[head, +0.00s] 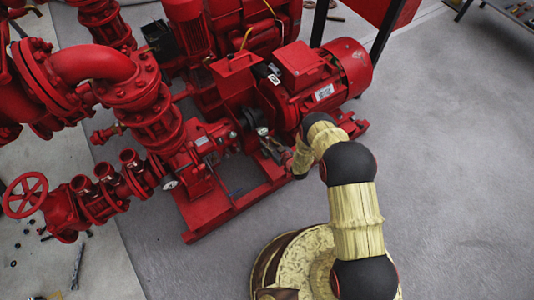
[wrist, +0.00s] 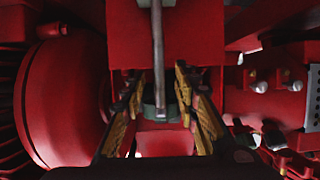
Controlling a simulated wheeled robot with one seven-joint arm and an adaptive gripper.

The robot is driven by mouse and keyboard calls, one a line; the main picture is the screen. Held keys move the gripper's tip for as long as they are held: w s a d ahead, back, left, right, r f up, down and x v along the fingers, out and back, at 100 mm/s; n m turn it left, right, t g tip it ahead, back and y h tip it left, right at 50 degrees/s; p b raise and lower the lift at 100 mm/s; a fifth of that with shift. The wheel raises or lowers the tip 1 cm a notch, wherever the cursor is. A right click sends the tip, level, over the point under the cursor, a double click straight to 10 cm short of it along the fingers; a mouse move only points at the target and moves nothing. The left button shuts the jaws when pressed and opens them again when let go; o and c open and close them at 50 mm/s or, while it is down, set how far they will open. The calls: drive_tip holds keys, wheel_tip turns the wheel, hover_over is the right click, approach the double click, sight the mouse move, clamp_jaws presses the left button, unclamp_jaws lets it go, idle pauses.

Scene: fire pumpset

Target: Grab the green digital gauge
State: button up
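A dark green rounded thing, which looks like the green digital gauge (wrist: 171,112), sits between the fingers of my gripper (wrist: 158,92) in the wrist view. The yellowish fingers stand on its left and right, apart from each other. Firm contact on both sides cannot be made out. A thin grey rod (wrist: 157,50) crosses in front of the gauge and hides part of it. In the head view my gripper (head: 273,148) is low against the red pump set, beside a small pale round dial (head: 262,131). The gauge's face is not readable.
The red motor (head: 318,80) is close behind my arm, and a red rounded housing (wrist: 65,100) is left of the fingers. Red pipes and valves (head: 110,80) fill the left.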

drive_tip(key=shift+w+a, duration=0.1)
drive_tip(key=shift+w, duration=0.1)
drive_tip(key=shift+c, duration=1.2)
clamp_jaws()
drive_tip(key=shift+w, duration=0.1)
